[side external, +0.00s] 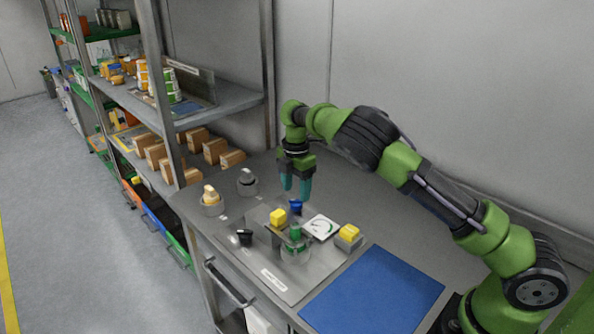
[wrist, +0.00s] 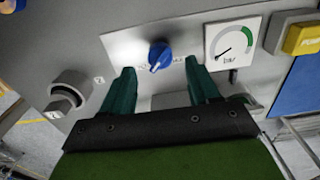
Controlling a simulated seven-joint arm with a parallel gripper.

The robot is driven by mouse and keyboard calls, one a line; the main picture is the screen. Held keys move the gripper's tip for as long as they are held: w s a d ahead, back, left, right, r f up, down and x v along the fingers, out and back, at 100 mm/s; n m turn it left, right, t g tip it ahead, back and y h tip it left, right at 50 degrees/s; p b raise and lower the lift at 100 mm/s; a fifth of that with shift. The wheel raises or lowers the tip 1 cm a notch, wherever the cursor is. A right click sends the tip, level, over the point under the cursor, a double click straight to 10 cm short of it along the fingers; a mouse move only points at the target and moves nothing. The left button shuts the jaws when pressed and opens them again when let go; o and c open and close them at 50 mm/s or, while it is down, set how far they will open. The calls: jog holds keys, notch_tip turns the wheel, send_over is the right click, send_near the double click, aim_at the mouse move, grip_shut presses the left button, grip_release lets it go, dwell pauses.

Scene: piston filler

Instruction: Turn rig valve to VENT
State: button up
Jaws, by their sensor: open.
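The rig valve is a blue knob (side external: 296,206) on the grey panel, behind the gauge in the side view. In the wrist view the blue knob (wrist: 159,55) sits on a pale plate, with a white mark pointing down and slightly left. Small labels flank it, too small to read. My gripper (side external: 297,188) points down just above and behind the knob. In the wrist view my gripper (wrist: 159,70) is open, with one teal finger on each side of the knob's picture position. Nothing is between the fingers, and I see no contact.
A pressure gauge (side external: 320,226) stands right of the knob. A yellow block (side external: 278,218), a green cylinder (side external: 295,231), a black knob (side external: 244,237) and a yellow button (side external: 348,232) crowd the panel. A blue mat (side external: 372,290) lies clear at the front right.

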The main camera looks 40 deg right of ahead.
aim_at(296, 202)
notch_tip(296, 202, up, 13)
dwell(0.5)
